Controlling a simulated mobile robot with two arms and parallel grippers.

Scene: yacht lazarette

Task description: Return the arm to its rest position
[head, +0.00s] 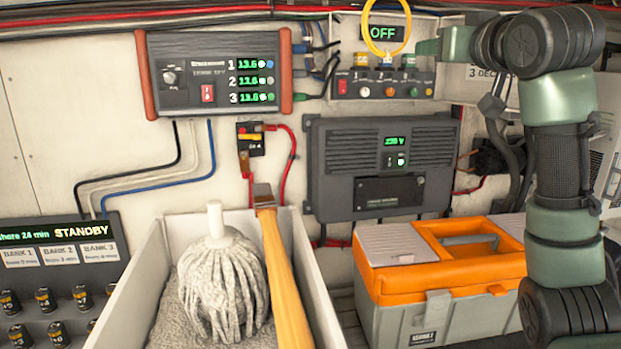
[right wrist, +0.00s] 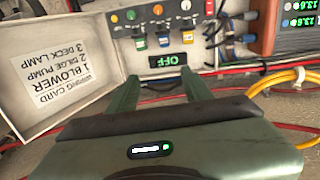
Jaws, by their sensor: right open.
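My right arm comes in from the right in the head view, its forearm upright and its wrist bent to the left at the top. My right gripper (head: 428,47) points at the small switch panel (head: 350,84), beside its OFF display (head: 383,33). I cannot tell whether the fingertips touch the panel. My left gripper is not in view.
A yellow cable loop (head: 371,40) hangs by the OFF display. A grey box reading 230 V (head: 330,190) is on the wall. An orange and grey toolbox (head: 455,285) stands near my forearm. A white bin (head: 135,285) holds a mop and a wooden handle. A warning card (right wrist: 62,75) is near the panel.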

